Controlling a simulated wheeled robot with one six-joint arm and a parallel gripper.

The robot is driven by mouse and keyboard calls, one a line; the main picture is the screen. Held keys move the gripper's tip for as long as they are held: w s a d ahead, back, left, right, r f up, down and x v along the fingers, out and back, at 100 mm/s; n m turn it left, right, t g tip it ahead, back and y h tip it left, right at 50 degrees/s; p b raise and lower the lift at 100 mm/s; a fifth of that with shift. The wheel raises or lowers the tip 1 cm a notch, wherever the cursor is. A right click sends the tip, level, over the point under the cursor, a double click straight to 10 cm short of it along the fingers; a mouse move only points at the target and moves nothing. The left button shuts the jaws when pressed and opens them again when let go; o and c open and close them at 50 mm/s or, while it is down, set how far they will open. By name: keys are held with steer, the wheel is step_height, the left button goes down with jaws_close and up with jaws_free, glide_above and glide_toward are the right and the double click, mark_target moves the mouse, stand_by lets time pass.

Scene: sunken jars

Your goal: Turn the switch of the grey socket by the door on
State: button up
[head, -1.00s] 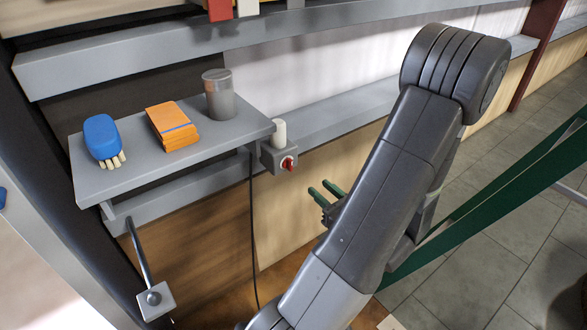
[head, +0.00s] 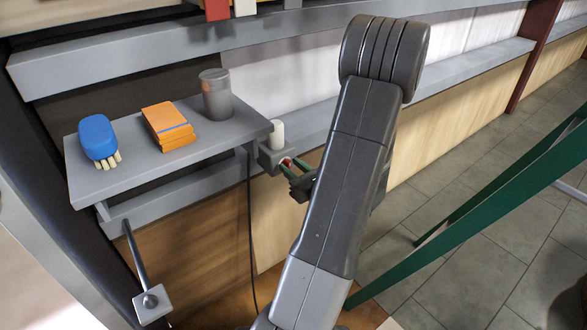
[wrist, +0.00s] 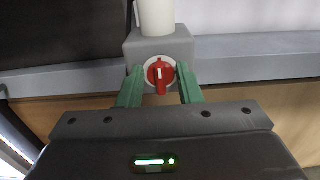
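The grey socket (wrist: 172,44) is a small box on the rail, with a white cylinder (wrist: 156,15) standing on its top. It also shows in the head view (head: 268,158), just right of the shelf. Its red rotary switch (wrist: 160,77) has a white line on its handle, which points straight up and down in the wrist view. My gripper (wrist: 160,88) is open, with its green fingers either side of the switch. I cannot tell whether they touch it. In the head view the fingertips (head: 290,168) reach the front of the socket and partly cover the switch.
A grey shelf (head: 90,186) left of the socket holds a blue brush (head: 97,136), an orange pad stack (head: 168,125) and a grey cup (head: 216,95). A black cable (head: 249,220) hangs below. A lever (head: 150,300) is lower left; a green band (head: 480,215) crosses right.

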jaws_close()
stand_by(0.3)
steer(key=m+p, duration=0.6)
steer(key=shift+w+d+r+m, duration=0.1)
steer(key=shift+w+d+m, duration=0.1)
steer(key=shift+d+m, duration=0.1)
steer(key=m+p, duration=0.2)
steer(key=m, duration=0.1)
steer(key=f+m+p, duration=0.1)
steer(key=m+p, duration=0.2)
steer(key=m, duration=0.1)
steer(key=m+p, duration=0.2)
steer(key=m, duration=0.2)
steer(key=shift+w+d+f+p, duration=0.15)
steer(key=shift+p, duration=0.15)
steer(key=shift+f+m, duration=0.1)
steer(key=shift+m, duration=0.2)
